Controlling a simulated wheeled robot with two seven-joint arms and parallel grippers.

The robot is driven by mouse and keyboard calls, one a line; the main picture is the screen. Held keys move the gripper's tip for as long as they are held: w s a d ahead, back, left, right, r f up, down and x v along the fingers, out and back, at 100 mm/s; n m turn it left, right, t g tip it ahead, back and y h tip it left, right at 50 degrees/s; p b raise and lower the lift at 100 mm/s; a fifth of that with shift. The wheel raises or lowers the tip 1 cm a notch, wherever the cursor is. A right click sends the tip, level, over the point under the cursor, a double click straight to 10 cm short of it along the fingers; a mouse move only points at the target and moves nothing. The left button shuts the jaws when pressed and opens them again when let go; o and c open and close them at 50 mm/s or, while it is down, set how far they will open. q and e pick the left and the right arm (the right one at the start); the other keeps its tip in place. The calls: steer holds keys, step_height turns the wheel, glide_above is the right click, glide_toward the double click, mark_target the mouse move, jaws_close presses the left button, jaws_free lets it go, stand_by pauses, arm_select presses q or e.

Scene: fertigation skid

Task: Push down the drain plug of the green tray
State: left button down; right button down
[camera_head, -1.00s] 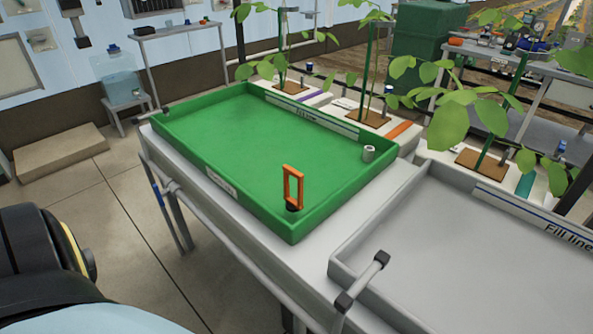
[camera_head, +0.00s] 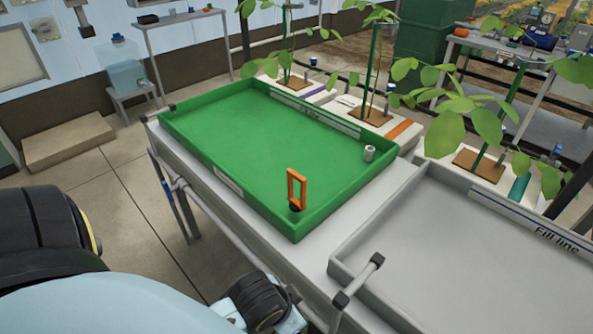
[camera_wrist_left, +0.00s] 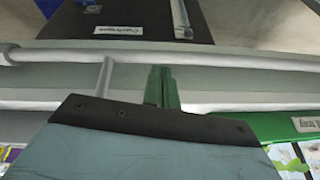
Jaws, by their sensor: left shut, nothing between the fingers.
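The green tray (camera_head: 215,112) sits on the pale bench. Its drain plug (camera_head: 297,187), an upright orange loop handle on a round black base, stands inside at the near corner. I cannot tell how deep the plug sits. My left arm comes in from the left in the head view, but its fingertips do not show there. In the left wrist view, my left gripper (camera_wrist_left: 160,84) shows dark green fingers together, with nothing between them. The green tray's labelled edge (camera_wrist_left: 308,124) shows at the lower right there; the plug does not. My right gripper is not in view.
A grey tray (camera_head: 345,262) with a fill line stands right of the green one. A grey rail (camera_head: 200,208) runs along the bench front. A small white cylinder (camera_head: 369,153) stands in the green tray's right corner. Potted plants (camera_head: 368,116) stand behind.

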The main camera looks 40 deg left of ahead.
arm_select(q)
steer(key=w+d+r+m+t+h, duration=0.1)
steer(key=w+d+r+m+t, duration=0.25)
steer(key=w+r+t, duration=0.45)
steer(key=w+d+r+m+t+h, duration=0.15)
steer(key=w+r+m+t, duration=0.3)
steer(key=w+r, duration=0.8)
steer(key=d+r+m+g+h, duration=0.3)
steer(key=d+r+m+h, duration=0.35)
steer(key=m, duration=0.45)
steer(key=d+r+m+g+h, duration=0.3)
steer(key=d+r+m+h, duration=0.2)
steer(key=m+h, duration=0.5)
steer(key=a+f+m+g+y, duration=0.8)
steer(key=a+m+g+y, duration=0.15)
steer(key=m, duration=0.45)
steer(key=a+y, duration=0.8)
steer(key=a, duration=1.5)
steer(key=shift+s+a+r+m+g+p, duration=0.25)
steer(key=shift+s+r+m+g+p, duration=0.05)
steer(key=shift+s+r+g, duration=0.1)
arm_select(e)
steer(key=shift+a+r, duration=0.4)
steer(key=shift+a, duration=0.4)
arm_select(q)
steer(key=shift+f, duration=0.15)
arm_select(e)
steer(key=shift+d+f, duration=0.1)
